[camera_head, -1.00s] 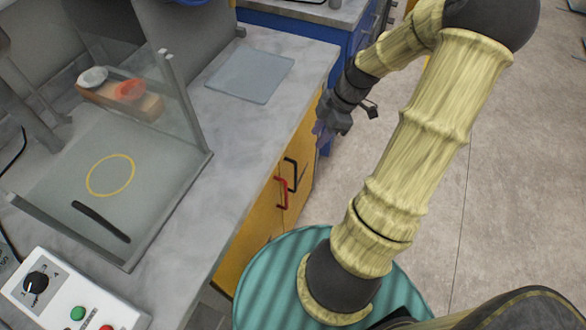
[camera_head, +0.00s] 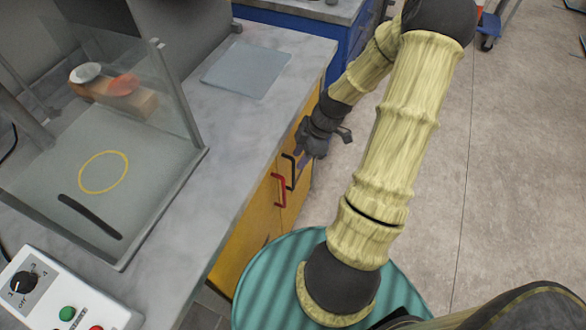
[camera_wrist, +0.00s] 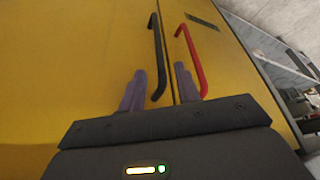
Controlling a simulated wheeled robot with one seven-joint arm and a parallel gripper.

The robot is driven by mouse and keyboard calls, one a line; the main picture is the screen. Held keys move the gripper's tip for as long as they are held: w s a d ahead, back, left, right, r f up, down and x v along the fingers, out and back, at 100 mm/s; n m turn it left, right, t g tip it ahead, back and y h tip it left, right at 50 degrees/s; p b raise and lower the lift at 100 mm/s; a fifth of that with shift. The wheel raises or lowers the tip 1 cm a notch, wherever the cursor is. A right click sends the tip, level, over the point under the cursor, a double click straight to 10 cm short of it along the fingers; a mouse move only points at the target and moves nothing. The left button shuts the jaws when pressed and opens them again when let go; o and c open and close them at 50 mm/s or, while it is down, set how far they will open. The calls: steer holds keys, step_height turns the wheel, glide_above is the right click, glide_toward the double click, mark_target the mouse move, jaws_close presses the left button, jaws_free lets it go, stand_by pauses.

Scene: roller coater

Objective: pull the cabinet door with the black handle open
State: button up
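The yellow cabinet (camera_head: 240,245) under the counter has two doors with upright bar handles close together at their meeting edges. The black handle (camera_head: 290,172) is on the farther door, and the red handle (camera_head: 279,190) is beside it. Both doors look shut. My gripper (camera_head: 304,150) is at the cabinet front by the black handle. In the wrist view my gripper (camera_wrist: 160,87) is open. The red handle (camera_wrist: 191,60) lies just outside the right finger. I cannot tell whether the fingers touch either handle.
The grey counter (camera_head: 225,125) above holds a clear-walled machine (camera_head: 120,195), a flat sheet (camera_head: 246,69) and a white control box (camera_head: 60,300). A blue cabinet (camera_head: 340,45) stands beyond.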

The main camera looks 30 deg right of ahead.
steer(key=x, duration=0.6)
steer(key=shift+b, duration=0.4)
steer(key=shift+f, duration=0.1)
jaws_close()
